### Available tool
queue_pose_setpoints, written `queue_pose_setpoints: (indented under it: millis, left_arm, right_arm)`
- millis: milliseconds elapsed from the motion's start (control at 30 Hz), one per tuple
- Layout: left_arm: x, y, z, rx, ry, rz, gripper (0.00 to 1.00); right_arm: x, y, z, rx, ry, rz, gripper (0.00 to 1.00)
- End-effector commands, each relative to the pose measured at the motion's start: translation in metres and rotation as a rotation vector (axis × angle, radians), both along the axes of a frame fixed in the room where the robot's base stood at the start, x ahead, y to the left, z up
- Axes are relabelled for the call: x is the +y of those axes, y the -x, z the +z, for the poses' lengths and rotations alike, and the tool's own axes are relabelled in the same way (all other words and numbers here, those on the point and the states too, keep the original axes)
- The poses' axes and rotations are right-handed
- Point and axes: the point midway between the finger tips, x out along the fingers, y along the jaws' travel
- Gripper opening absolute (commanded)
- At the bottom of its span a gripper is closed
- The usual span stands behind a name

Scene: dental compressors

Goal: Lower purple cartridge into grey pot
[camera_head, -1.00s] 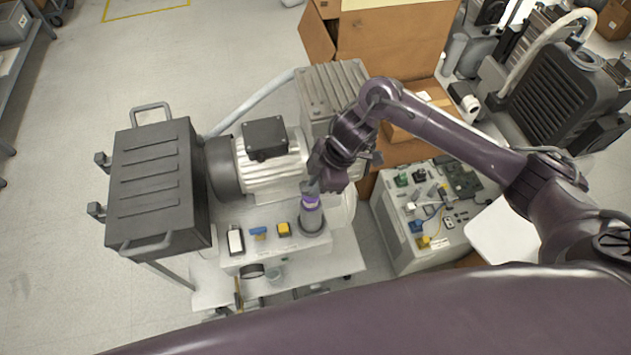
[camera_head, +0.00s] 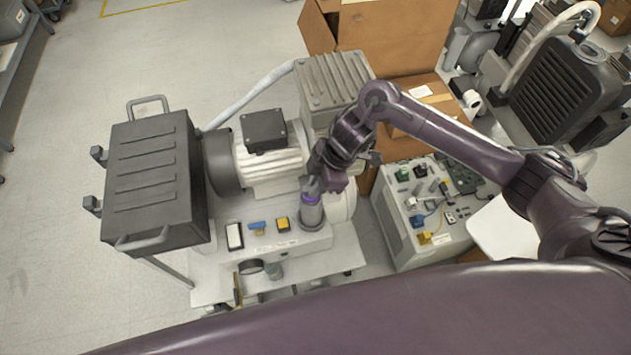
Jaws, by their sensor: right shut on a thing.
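The purple cartridge (camera_head: 311,199) shows as a narrow purple band at the mouth of the grey pot (camera_head: 312,216). Its lower part is hidden inside the pot. The pot stands upright at the right end of the pale ledge in front of the motor. My right gripper (camera_head: 312,185) is directly above the pot, pointing down, shut on the cartridge's top. The fingers are small and partly hide the cartridge's upper end. My left gripper is not in view.
A yellow block (camera_head: 282,224), a blue piece (camera_head: 257,226) and a white-faced box (camera_head: 234,236) lie left of the pot on the ledge. The silver motor (camera_head: 270,160) is close behind. A grey box with several small parts (camera_head: 400,240) stands to the right.

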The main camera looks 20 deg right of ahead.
Motion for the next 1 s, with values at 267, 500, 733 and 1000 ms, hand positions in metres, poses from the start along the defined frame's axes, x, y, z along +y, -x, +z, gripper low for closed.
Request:
queue_pose_setpoints:
  millis: [267,500,733,1000]
  left_arm:
    - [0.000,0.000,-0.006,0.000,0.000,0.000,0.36]
    - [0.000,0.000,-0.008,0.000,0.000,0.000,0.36]
    - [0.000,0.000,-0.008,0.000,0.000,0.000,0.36]
    - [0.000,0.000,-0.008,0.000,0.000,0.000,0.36]
  right_arm:
    - [0.000,0.000,-0.010,0.001,0.000,0.000,0.00]
    - [0.000,0.000,-0.014,0.000,0.000,0.001,0.00]
    - [0.000,0.000,-0.014,0.000,0.000,0.001,0.14]
    - [0.000,0.000,-0.014,0.000,0.000,0.001,0.37]
